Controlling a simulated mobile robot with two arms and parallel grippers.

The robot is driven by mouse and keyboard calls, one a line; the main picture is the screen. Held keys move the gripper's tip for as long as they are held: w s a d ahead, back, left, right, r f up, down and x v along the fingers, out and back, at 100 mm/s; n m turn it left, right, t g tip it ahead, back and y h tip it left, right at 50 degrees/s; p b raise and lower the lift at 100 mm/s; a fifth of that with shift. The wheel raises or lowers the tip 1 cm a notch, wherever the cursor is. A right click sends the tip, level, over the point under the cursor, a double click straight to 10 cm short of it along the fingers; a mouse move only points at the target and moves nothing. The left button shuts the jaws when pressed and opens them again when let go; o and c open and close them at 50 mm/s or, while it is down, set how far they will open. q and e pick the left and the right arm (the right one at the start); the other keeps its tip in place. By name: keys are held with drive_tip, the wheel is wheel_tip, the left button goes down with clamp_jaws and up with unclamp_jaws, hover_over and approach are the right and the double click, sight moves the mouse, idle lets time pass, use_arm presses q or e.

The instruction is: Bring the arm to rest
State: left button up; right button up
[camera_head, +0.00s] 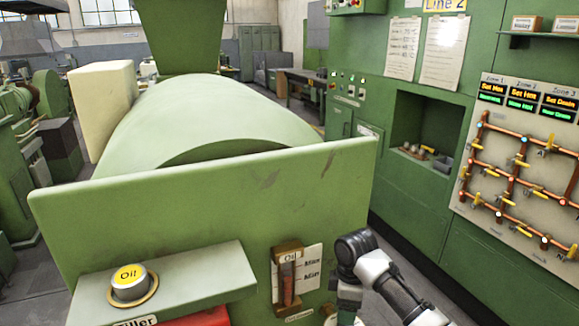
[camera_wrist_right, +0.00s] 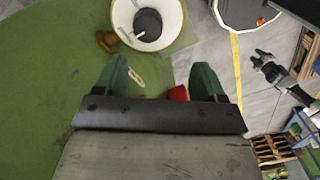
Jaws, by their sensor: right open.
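My right arm comes in from the lower right of the head view, its dark wrist in front of the green machine (camera_head: 230,185), near the oil gauge (camera_head: 287,280). In the right wrist view my right gripper (camera_wrist_right: 162,86) is open, its two green fingers wide apart with nothing held between them. A small red thing (camera_wrist_right: 178,93) shows beyond the fingers; I cannot tell its distance. A dark and pale arm end (camera_wrist_right: 265,65) shows at the right of the wrist view, its jaws too small to read. My left arm is not in the head view.
A ledge with a yellow-topped oil cap (camera_head: 131,284) juts from the machine's front. A green wall cabinet with a pipe panel (camera_head: 520,170) stands at right. The wrist view shows a white round container (camera_wrist_right: 170,35), a wooden pallet (camera_wrist_right: 272,150) and grey floor.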

drive_tip(key=s+a+f+m+t+y, duration=0.1)
drive_tip(key=s+a+f+m, duration=0.2)
drive_tip(key=s, duration=0.6)
drive_tip(key=s+f+m+t+y, duration=0.1)
drive_tip(key=s+f+m, duration=0.1)
drive_tip(key=s+f, duration=0.5)
drive_tip(key=s+d+r+m+t+h, duration=0.1)
drive_tip(key=s+d+r+m, duration=0.25)
drive_tip(key=s, duration=0.55)
drive_tip(key=s+d+r+m+t+h, duration=0.15)
drive_tip(key=s+d+m, duration=0.25)
drive_tip(key=s, duration=0.4)
wheel_tip(320, 180, down, 27)
drive_tip(key=s+g+b, duration=0.1)
drive_tip(key=g, duration=0.1)
drive_tip(key=s+d+f+g+b, duration=0.1)
drive_tip(key=s+d+f, duration=0.1)
drive_tip(key=s+f, duration=1.4)
drive_tip(key=shift+s+d+f, duration=0.2)
drive_tip(key=shift+d+f, duration=0.15)
drive_tip(key=shift+d, duration=0.05)
